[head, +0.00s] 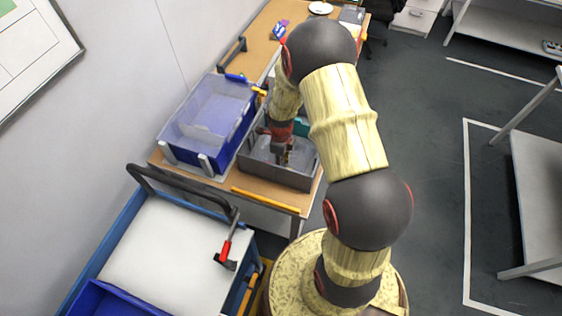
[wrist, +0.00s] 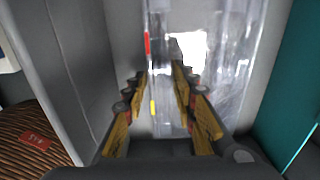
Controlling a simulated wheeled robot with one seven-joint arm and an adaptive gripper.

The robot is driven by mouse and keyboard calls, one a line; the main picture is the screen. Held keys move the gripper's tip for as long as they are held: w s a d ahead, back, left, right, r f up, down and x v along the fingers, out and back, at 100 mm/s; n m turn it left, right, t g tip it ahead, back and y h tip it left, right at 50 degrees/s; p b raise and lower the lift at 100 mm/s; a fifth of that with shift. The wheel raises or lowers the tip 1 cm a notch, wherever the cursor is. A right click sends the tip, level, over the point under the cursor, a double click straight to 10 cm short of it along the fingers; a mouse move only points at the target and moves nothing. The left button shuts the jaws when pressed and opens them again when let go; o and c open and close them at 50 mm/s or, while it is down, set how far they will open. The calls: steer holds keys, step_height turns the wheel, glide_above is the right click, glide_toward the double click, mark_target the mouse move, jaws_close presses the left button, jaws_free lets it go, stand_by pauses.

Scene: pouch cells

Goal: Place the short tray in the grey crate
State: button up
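The grey crate (head: 292,176) stands on the wooden table, partly hidden by my arm. My gripper (head: 282,152) points down into it. In the wrist view my gripper (wrist: 160,72) has its fingers apart, with a gap between the tips. A clear see-through tray (wrist: 225,75) with glossy, wrinkled-looking surfaces lies below and to the right of the fingers, between the grey wall and a teal surface. Red and yellow marks show along its left edge, in line with the gap. Whether this is the short tray, and whether the fingers touch it, I cannot tell.
A blue see-through bin (head: 205,125) stands close on the left of the grey crate. A teal item (head: 301,127) shows at the crate's far side.

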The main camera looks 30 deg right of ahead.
steer(key=shift+o, duration=1.2)
steer(key=shift+r, duration=0.15)
steer(key=s+a+r+n+t+p, duration=0.15)
steer(key=r+n, duration=0.25)
steer(key=r, duration=0.7)
steer(key=s+a+r+n, duration=0.25)
steer(key=r+n, duration=0.25)
steer(key=r, duration=0.6)
steer(key=s+a+r+n+t, duration=0.1)
steer(key=a+r+n, duration=0.25)
steer(key=r, duration=0.75)
steer(key=s+a+r+n+t, duration=0.1)
steer(key=s+a+r+n, duration=0.2)
steer(key=s+r+n, duration=0.2)
steer(key=s+a+r+n+t, duration=0.2)
steer(key=s+r+n, duration=0.2)
steer(key=s+n, duration=0.5)
steer(key=shift+a+r+n, duration=0.4)
steer(key=shift+n, duration=0.55)
